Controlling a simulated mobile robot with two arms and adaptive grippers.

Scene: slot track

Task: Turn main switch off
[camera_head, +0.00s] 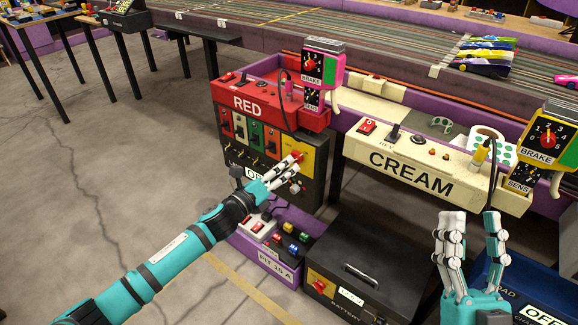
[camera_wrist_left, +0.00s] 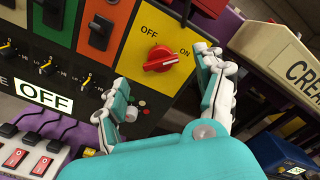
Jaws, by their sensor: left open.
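The main switch is a red rotary knob (camera_wrist_left: 160,58) on a yellow plate (camera_wrist_left: 140,82) marked OFF on the left and ON on the right. Its bar lies nearly level; I cannot tell which end is the pointer. In the head view the knob (camera_head: 298,156) is partly hidden by my left gripper (camera_head: 288,170). My left gripper is open, and in the left wrist view its fingers (camera_wrist_left: 164,78) stand to either side below the knob, apparently not gripping it. My right gripper (camera_head: 468,222) is open and empty at the lower right.
Toggle switches and an OFF label (camera_wrist_left: 42,94) sit left of the yellow plate. A power strip (camera_head: 258,226) lies below. The cream control box (camera_head: 415,165) and a black battery box (camera_head: 365,270) are to the right.

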